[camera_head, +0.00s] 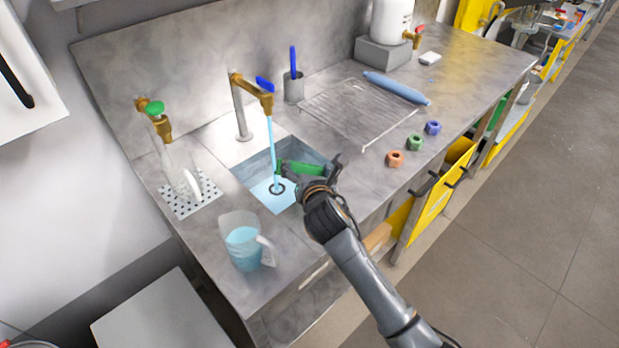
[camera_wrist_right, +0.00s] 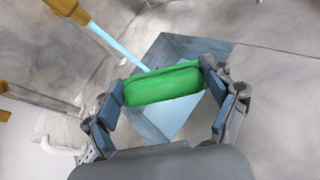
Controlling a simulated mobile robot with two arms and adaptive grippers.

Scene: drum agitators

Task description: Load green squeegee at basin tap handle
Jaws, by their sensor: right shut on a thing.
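My right gripper (camera_head: 312,175) is shut on a green block-like thing (camera_head: 301,167), which I take to be the green squeegee. It is held over the basin (camera_head: 250,170), close to the water stream. In the right wrist view the green thing (camera_wrist_right: 165,86) spans between the two fingers of the gripper (camera_wrist_right: 163,98). The basin tap (camera_head: 240,105) is brass-coloured with a blue handle (camera_head: 265,84), and water runs from it into the basin. My left gripper is not in view.
A jug of blue liquid (camera_head: 242,240) stands at the counter's front left. A green-handled tap (camera_head: 153,108) stands over a perforated plate (camera_head: 182,208) at left. A wire rack (camera_head: 345,112), a blue roller-like object (camera_head: 396,88) and three coloured nuts (camera_head: 414,142) lie to the right.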

